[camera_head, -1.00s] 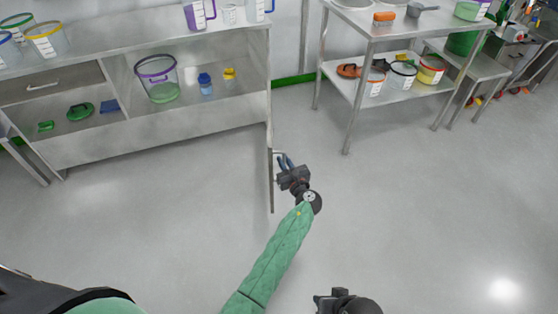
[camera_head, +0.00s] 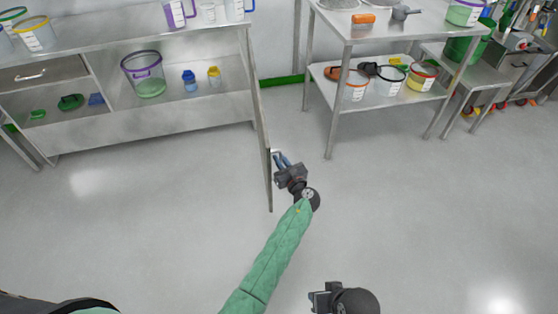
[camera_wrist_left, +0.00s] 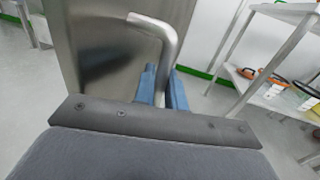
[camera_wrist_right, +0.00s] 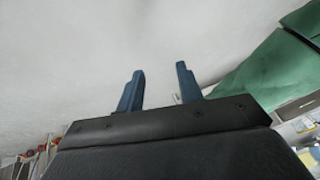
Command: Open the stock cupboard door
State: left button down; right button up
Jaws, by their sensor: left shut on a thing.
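The stock cupboard (camera_head: 140,128) is a steel unit with open shelves at the left. Its steel door (camera_head: 260,120) stands swung out from the right end, seen nearly edge-on, with the shelves uncovered. In the left wrist view the door (camera_wrist_left: 100,62) fills the left side, with its bent bar handle (camera_wrist_left: 168,42). My left gripper (camera_head: 282,160) is at the door's right face, near its outer edge. Its blue fingers (camera_wrist_left: 162,86) are shut on the handle. My right gripper (camera_head: 318,296) is low in the head view; in its wrist view its fingers (camera_wrist_right: 158,84) are apart and empty.
On the cupboard shelf are a purple-rimmed bucket (camera_head: 146,76), a blue bottle (camera_head: 189,82) and a yellow one (camera_head: 214,77). A steel table (camera_head: 345,30) with tubs stands to the right of the door. The grey floor (camera_head: 430,220) in front is clear.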

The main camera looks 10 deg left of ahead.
jog(key=shift+w+d+r, duration=0.1)
jog(key=shift+w+r, duration=0.05)
jog(key=shift+w, duration=0.15)
jog(key=shift+w, duration=0.1)
pick_arm(q)
jog(key=c, duration=1.8)
grip_release()
